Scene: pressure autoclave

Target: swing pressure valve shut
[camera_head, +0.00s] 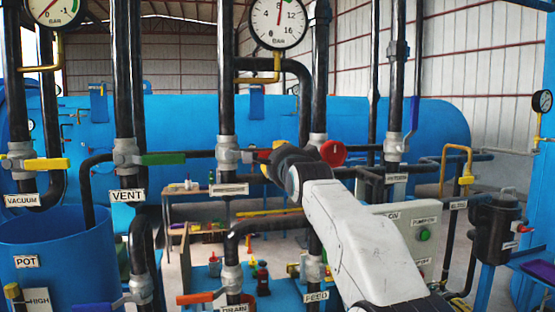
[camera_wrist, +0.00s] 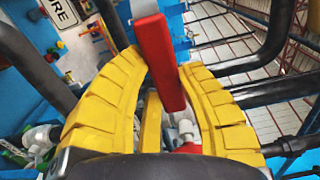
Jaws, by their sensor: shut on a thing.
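The pressure valve (camera_head: 228,156) is a grey body on a black vertical pipe, with a label below it too small to read. In the wrist view, a label (camera_wrist: 62,12) ending in "URE" shows at the upper left. The valve's red lever handle (camera_wrist: 158,60) lies between the yellow fingers of my gripper (camera_wrist: 163,62), which is shut on it. In the head view my gripper (camera_head: 272,158) is just right of the valve body, and my arm hides most of the handle. Only a bit of red shows there, so the exact handle angle is hard to tell.
To the left are the vent valve with a green handle (camera_head: 163,159) and the vacuum valve with a yellow handle (camera_head: 47,164). A red round knob (camera_head: 333,153) sits close to the right of my gripper. Black pipes stand all around. A gauge (camera_head: 279,20) hangs above.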

